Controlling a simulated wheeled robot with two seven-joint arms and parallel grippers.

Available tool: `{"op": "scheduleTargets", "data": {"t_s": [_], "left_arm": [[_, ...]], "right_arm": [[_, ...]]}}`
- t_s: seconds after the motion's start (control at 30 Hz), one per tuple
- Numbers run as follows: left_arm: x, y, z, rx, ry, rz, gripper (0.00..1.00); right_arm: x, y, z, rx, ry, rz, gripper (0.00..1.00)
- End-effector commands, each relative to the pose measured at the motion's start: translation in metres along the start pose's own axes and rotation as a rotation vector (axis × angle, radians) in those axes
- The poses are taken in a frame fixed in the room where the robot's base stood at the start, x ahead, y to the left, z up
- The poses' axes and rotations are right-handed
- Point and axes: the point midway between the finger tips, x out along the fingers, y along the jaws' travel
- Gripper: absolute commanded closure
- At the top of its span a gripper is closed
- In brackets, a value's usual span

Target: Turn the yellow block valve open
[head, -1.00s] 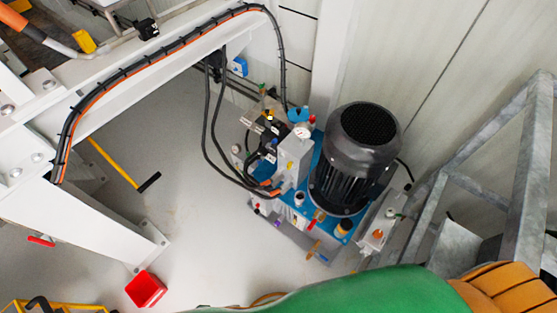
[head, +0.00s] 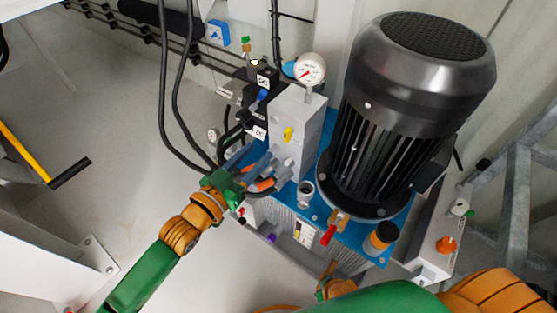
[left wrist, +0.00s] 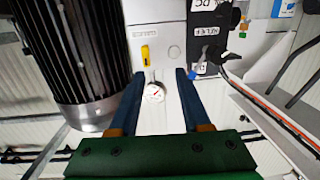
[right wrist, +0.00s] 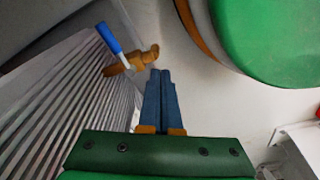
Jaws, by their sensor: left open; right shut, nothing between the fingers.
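The yellow block valve (head: 288,134) is a small yellow handle on the front of a light grey block (head: 299,112). In the left wrist view the yellow handle (left wrist: 146,55) looks upright, just beyond and between the fingertips, with a gap left. My left gripper (head: 266,160) is open in front of the block, and its blue fingers (left wrist: 160,72) are apart with nothing held. My right gripper (right wrist: 160,72) is shut and empty, low beside the unit near a blue-handled brass valve (right wrist: 109,38). In the head view my right arm mostly hides it.
A large black motor (head: 412,105) stands right of the block. A pressure gauge (head: 310,70) sits on top of it. Black hoses (head: 182,90) hang to the left. A red-handled valve (head: 329,235) is at the front.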

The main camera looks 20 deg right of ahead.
Motion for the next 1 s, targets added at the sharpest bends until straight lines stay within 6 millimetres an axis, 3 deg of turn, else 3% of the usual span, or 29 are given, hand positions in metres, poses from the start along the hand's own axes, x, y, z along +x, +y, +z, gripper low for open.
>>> {"op": "scheduleTargets", "data": {"t_s": [0.03,0.1,0.2,0.5,0.9,1.0], "left_arm": [[0.002,0.01,0.013,0.008,0.029,0.034,0.53],[0.002,0.019,0.006,0.012,0.052,0.064,0.53],[0.009,0.024,-0.001,0.013,0.062,0.076,0.53],[0.061,0.027,-0.005,0.013,0.06,0.074,0.53],[0.072,0.027,-0.008,0.012,0.058,0.073,0.53],[0.072,0.027,-0.008,0.012,0.058,0.073,0.8]], "right_arm": [[0.025,0.0,0.002,0.001,0.004,0.0,1.0],[0.026,0.0,0.0,0.002,0.007,0.001,1.0],[0.021,0.0,-0.007,0.003,0.012,0.0,1.0],[-0.008,-0.001,-0.037,0.01,0.04,-0.003,1.0],[-0.019,-0.001,-0.043,0.011,0.045,-0.004,1.0],[-0.019,-0.001,-0.043,0.011,0.045,-0.004,1.0]]}}
